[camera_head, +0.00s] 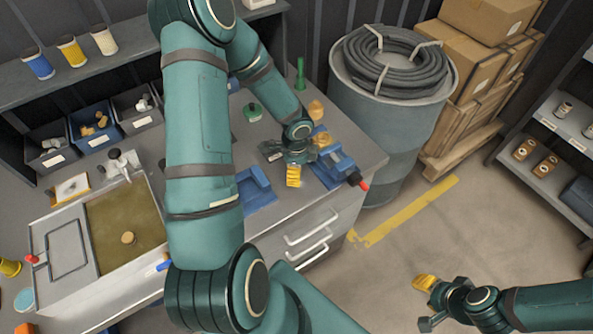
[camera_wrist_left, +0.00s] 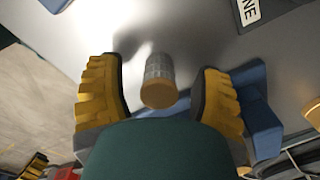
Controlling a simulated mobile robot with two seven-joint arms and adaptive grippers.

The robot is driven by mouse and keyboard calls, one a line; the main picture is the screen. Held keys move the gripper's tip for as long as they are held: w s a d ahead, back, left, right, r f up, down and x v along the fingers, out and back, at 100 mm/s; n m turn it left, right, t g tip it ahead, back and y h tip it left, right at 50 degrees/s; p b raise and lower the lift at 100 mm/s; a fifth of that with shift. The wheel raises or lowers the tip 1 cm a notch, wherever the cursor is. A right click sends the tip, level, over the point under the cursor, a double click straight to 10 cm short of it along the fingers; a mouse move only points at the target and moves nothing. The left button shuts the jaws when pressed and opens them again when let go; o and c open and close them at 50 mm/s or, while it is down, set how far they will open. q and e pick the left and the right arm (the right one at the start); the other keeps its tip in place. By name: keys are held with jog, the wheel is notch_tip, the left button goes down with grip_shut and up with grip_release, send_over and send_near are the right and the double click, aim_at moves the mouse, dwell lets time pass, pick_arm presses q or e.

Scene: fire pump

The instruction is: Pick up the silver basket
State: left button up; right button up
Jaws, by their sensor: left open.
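The silver basket (camera_wrist_left: 158,80) is a small grey mesh cylinder with a brass-coloured end. In the left wrist view it stands on the grey worktop, between the two yellow-padded fingers of my left gripper (camera_wrist_left: 160,105). There is a gap on both sides, so the fingers do not touch it. In the head view my left gripper (camera_head: 306,160) is low over the right end of the bench, and I cannot make out the basket there. My right gripper (camera_head: 425,303) is at the lower right over the floor, fingers apart and empty.
A blue fixture (camera_head: 338,170) with a red-tipped part is close to my left gripper, and another blue block (camera_head: 257,190) lies to its left. A barrel with a coiled hose (camera_head: 392,62) is right of the bench.

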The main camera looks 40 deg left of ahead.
pick_arm(q)
jog(key=shift+f, duration=0.3)
jog(key=c, duration=1.1)
notch_tip(320, 180, up, 10)
jog(key=shift+r+p, duration=0.1)
jog(key=shift+p, duration=0.8)
grip_shut()
jog(key=shift+s, duration=0.1)
